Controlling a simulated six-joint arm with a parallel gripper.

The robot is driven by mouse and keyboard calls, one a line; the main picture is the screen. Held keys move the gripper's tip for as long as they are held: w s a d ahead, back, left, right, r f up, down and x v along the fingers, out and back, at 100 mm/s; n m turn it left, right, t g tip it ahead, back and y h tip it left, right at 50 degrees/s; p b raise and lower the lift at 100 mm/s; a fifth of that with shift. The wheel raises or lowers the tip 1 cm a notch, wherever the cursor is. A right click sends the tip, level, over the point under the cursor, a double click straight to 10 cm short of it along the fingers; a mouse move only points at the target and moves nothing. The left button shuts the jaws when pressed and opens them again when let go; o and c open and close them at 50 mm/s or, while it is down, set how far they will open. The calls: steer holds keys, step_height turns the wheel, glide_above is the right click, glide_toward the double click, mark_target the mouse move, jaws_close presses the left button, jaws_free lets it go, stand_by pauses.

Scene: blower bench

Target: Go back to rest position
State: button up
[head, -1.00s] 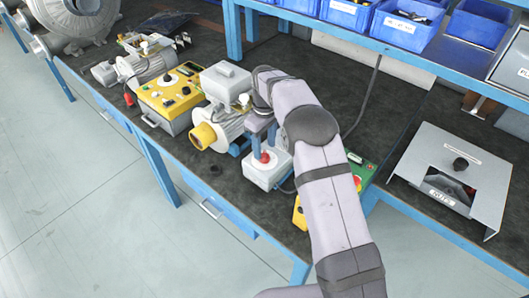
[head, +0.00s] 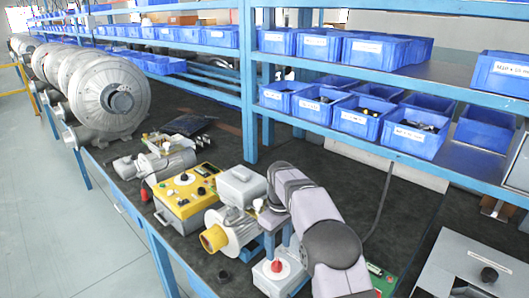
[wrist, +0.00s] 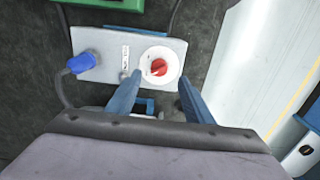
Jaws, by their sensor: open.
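My gripper (wrist: 158,100) is open and empty in the wrist view, its two blue fingers apart. Just beyond the fingertips is a grey switch box (wrist: 90,45) with a red rotary knob (wrist: 159,67) on a white round plate and a blue plug (wrist: 82,63) at one end. In the head view my gripper (head: 278,240) hangs over the same grey box (head: 268,284), close to the red knob (head: 277,265). I cannot tell whether the fingers touch the knob. My arm hides part of the bench behind it.
A motor with a yellow end (head: 214,238) and a yellow control box (head: 187,209) stand left of my gripper. Blue shelves with blue bins (head: 357,116) rise behind. A grey metal cover (head: 460,262) lies at right. Large grey blowers (head: 108,92) line the far left.

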steer(key=s+d+m, duration=0.3)
steer(key=s, duration=0.7)
steer(key=s+d+f+m, duration=0.1)
steer(key=s+d+m, duration=0.2)
steer(key=s, duration=0.8)
steer(key=s+d+m, duration=0.3)
steer(key=s, duration=0.8)
steer(key=shift+s+f, duration=0.15)
steer(key=shift+f, duration=0.1)
